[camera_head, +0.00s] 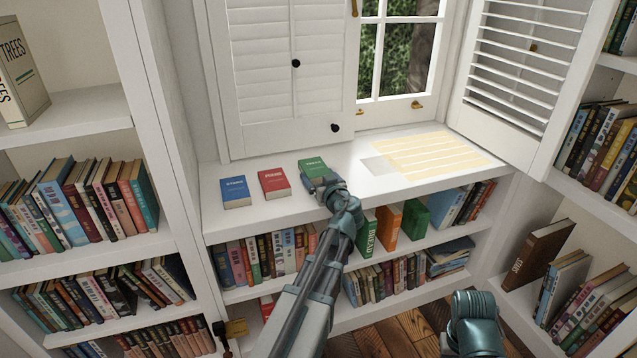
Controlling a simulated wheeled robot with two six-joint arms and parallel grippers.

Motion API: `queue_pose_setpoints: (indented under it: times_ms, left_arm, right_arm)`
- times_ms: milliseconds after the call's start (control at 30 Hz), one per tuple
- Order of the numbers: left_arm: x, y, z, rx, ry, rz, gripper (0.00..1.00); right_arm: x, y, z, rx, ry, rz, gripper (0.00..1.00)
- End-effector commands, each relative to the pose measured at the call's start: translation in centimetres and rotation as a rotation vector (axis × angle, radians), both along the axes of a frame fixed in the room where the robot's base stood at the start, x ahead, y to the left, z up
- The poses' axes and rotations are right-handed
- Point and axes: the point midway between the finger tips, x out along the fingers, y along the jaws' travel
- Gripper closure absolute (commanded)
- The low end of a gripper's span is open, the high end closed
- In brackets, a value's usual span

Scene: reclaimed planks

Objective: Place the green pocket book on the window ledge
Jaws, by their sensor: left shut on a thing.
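A green pocket book (312,165) is at the window ledge, to the right of a red book (273,183) and a blue book (236,191) that lie flat there. My left gripper (320,182) is shut on the near edge of the green book and hides part of it. I cannot tell whether the book touches the ledge or is slightly above it. The white window ledge (380,187) runs below the shutters and window.
The left shutter (265,75) stands behind the books; the right shutter (520,75) swings out over the ledge's right end. Sunlight stripes the clear ledge on the right. Shelves of upright books, including green and orange ones (387,220), are below.

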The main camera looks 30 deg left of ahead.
Motion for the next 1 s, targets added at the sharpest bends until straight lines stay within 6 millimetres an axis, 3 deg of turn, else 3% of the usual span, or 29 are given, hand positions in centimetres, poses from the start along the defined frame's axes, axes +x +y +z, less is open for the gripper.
queue_pose_setpoints:
  times_ms: [300,333,367,700,1000]
  left_arm:
    - [0.0,0.0,-0.3,0.000,0.000,0.000,0.70]
    - [0.0,0.0,-0.2,0.000,0.000,0.000,0.04]
    - [0.0,0.0,-0.1,0.000,0.000,0.000,0.00]
    - [-0.1,-0.1,0.5,0.000,0.000,0.000,0.00]
    - [-4.1,-4.5,1.2,0.001,0.001,-0.003,0.00]
  right_arm:
    - [0.0,0.0,-0.3,0.001,0.000,0.001,0.50]
    - [0.0,0.0,-0.2,0.001,0.000,0.001,0.50]
    - [0.0,0.0,-0.1,0.001,0.000,0.001,0.50]
    - [0.0,0.0,0.5,0.000,0.000,0.000,0.50]
    - [0.0,0.0,1.2,-0.001,0.000,-0.002,0.50]
